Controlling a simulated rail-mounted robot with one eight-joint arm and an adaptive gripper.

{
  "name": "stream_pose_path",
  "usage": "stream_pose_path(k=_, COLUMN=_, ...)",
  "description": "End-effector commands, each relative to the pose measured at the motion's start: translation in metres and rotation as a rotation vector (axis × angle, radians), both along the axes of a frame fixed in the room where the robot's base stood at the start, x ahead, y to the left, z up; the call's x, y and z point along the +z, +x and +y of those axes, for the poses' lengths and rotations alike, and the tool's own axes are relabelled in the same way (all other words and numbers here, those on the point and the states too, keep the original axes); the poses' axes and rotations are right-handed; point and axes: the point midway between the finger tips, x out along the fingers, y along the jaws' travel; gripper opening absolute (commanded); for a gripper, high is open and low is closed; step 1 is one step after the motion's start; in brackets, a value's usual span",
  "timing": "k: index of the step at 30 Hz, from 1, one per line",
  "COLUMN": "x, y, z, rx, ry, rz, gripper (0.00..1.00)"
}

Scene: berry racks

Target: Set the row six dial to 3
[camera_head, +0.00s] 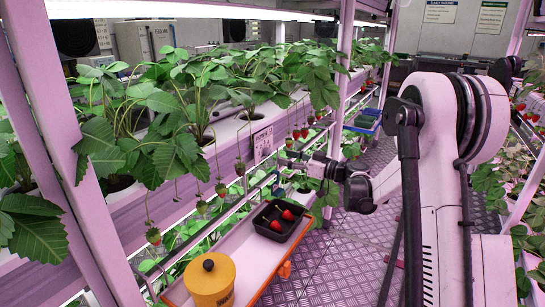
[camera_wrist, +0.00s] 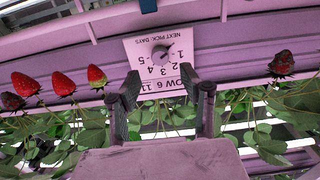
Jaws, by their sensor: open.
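The row six dial (camera_wrist: 160,53) is a small dark grey knob on a white plate (camera_wrist: 137,48), seen upside down in the wrist view. The plate is lettered "ROW 6" and "NEXT PICK DAYS", with numbers around the knob. I cannot tell surely which number the knob points to. My gripper (camera_wrist: 160,77) is open and empty, its fingers apart in front of the plate's lower part, the knob showing beyond the tips. In the head view the plate (camera_head: 262,143) sits on the pink gutter, and my gripper (camera_head: 284,158) is close to it.
Strawberries (camera_wrist: 62,82) hang along the gutter on both sides of the plate. A black tray (camera_head: 282,222) with red berries and a yellow pot (camera_head: 209,280) stand on a pink shelf (camera_head: 240,252) below. A rack post (camera_head: 343,70) stands behind the arm.

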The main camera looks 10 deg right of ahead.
Motion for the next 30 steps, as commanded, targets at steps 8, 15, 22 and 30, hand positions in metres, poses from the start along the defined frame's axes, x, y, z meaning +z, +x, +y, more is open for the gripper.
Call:
stream_pose_path(k=8, x=-0.001, y=0.032, z=0.034, rx=0.002, ry=0.000, rz=0.000, gripper=0.41)
stream_pose_path(k=15, x=0.000, y=0.044, z=0.046, rx=0.001, ry=0.000, rz=0.000, gripper=0.41)
stream_pose_path(k=22, x=0.000, y=0.045, z=0.047, rx=0.000, ry=0.000, rz=0.000, gripper=0.41)
stream_pose_path(k=30, x=0.000, y=0.045, z=0.047, rx=0.000, ry=0.000, rz=0.000, gripper=0.14)
